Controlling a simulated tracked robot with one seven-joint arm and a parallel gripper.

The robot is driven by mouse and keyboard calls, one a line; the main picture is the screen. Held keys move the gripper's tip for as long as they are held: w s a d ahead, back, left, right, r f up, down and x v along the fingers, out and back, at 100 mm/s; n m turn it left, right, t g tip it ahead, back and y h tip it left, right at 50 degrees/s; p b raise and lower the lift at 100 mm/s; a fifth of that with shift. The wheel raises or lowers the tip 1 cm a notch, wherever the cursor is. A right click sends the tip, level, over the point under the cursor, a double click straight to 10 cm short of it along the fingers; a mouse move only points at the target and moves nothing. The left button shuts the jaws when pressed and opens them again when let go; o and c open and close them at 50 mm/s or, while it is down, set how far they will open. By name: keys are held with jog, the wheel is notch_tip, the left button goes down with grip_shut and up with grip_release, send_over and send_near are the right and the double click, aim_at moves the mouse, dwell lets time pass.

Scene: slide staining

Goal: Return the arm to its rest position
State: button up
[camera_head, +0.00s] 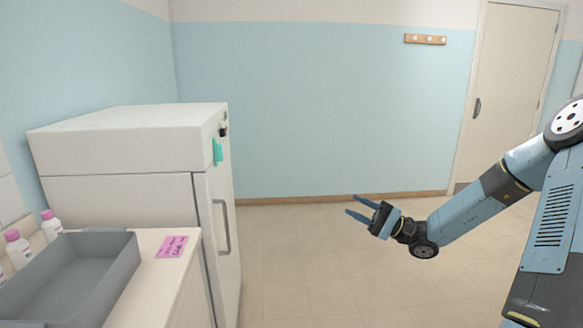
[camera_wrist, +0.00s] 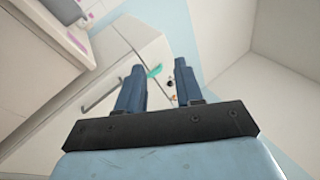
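My gripper (camera_head: 357,207) is stretched out over the open floor at the right of the head view, pointing left toward the white fridge. Its two blue fingers are apart with nothing between them. In the wrist view my gripper (camera_wrist: 160,82) also shows its two fingers spread and empty, with the fridge front behind them. My arm runs from the gripper up to the right edge of the head view. The gripper touches nothing.
A white fridge (camera_head: 125,150) stands at the left. Beside it, a counter (camera_head: 150,285) holds a grey tray (camera_head: 115,262), several pink-capped bottles (camera_head: 51,225) and a pink note (camera_head: 172,246). The floor (camera_head: 320,270) is clear. A door (camera_head: 508,90) is at the back right.

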jog(key=s+a+n+g+h, duration=0.35)
jog(key=s+h, duration=0.25)
jog(key=s, duration=0.2)
jog(key=s+a+n+g+h, duration=0.2)
jog(key=s+a+g+h, duration=0.15)
jog(key=s+h, duration=0.35)
jog(key=s+d+r+t+h, duration=0.8)
jog(key=s+d+r+h, duration=0.1)
jog(key=s+d+r, duration=0.3)
jog(key=shift+s+r+h, duration=0.25)
jog(key=shift+s+h, duration=0.05)
jog(key=shift+s, duration=0.3)
jog(key=shift+d+n, duration=0.15)
jog(key=shift+n, duration=0.1)
